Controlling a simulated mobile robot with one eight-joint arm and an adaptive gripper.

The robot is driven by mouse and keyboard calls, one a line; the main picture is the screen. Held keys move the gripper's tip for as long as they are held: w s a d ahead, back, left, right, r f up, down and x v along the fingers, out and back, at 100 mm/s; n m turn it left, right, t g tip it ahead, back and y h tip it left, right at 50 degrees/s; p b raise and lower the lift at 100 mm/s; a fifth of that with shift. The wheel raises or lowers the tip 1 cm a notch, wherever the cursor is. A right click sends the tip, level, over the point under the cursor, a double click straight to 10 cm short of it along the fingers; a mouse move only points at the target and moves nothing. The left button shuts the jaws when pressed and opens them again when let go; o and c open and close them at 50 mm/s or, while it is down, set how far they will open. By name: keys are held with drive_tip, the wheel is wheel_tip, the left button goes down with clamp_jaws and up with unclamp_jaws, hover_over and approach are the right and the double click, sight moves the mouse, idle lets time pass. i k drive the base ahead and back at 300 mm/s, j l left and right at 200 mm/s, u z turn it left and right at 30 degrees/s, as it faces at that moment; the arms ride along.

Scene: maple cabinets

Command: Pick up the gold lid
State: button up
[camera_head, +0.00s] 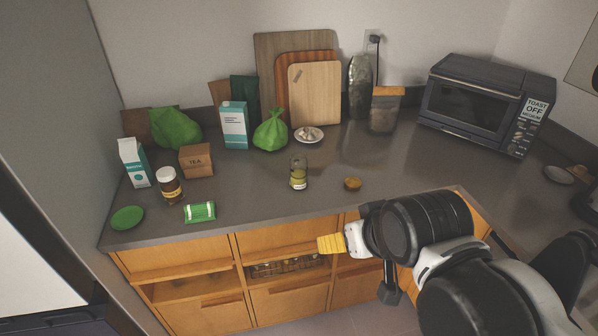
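A small round gold lid (352,184) lies on the grey counter, right of a glass jar (299,173) with yellowish contents and a label. The lid is apart from the jar, and nothing covers it. My gripper (331,244), with a yellow tip, is in front of the counter's front edge, below and slightly left of the lid in the picture. It points left and does not touch the lid. Its fingers are seen from the side and overlap, so their opening cannot be made out. No held object shows.
A small plate (309,135) and canister (385,110) are behind. A toaster oven (482,104) stands back right. Counter around the lid is clear.

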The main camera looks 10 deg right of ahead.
sight(351, 184)
drive_tip(key=i+l, duration=0.1)
drive_tip(key=i, duration=0.8)
drive_tip(key=l+z, duration=0.05)
